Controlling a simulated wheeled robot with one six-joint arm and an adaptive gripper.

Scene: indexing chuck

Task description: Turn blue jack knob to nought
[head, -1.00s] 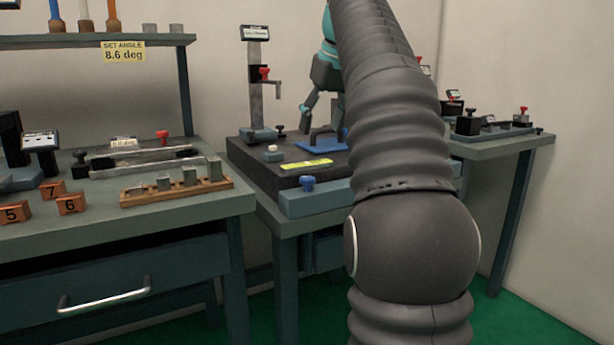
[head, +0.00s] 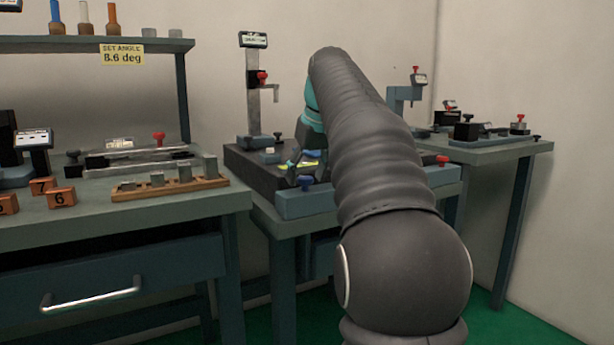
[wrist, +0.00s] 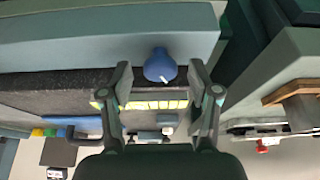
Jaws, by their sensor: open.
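The blue jack knob (head: 305,183) sits at the front of the dark granite-like plate, by its blue-grey front bar (head: 305,204). In the wrist view the blue knob (wrist: 160,65) shows a small white pointer mark at its lower edge. My gripper (wrist: 158,80) is open, with one finger on each side of the knob and a gap on both sides. Whether the fingers are level with the knob in depth, I cannot tell. In the head view my gripper (head: 310,155) is low over the plate, partly hidden by my arm.
A yellow scale strip (wrist: 155,105) lies on the plate near the knob. A height stand with a red knob (head: 262,77) rises behind. The left bench holds a wooden rack of pins (head: 170,187) and orange number blocks (head: 60,197). A card (head: 122,54) reads 8.6 deg.

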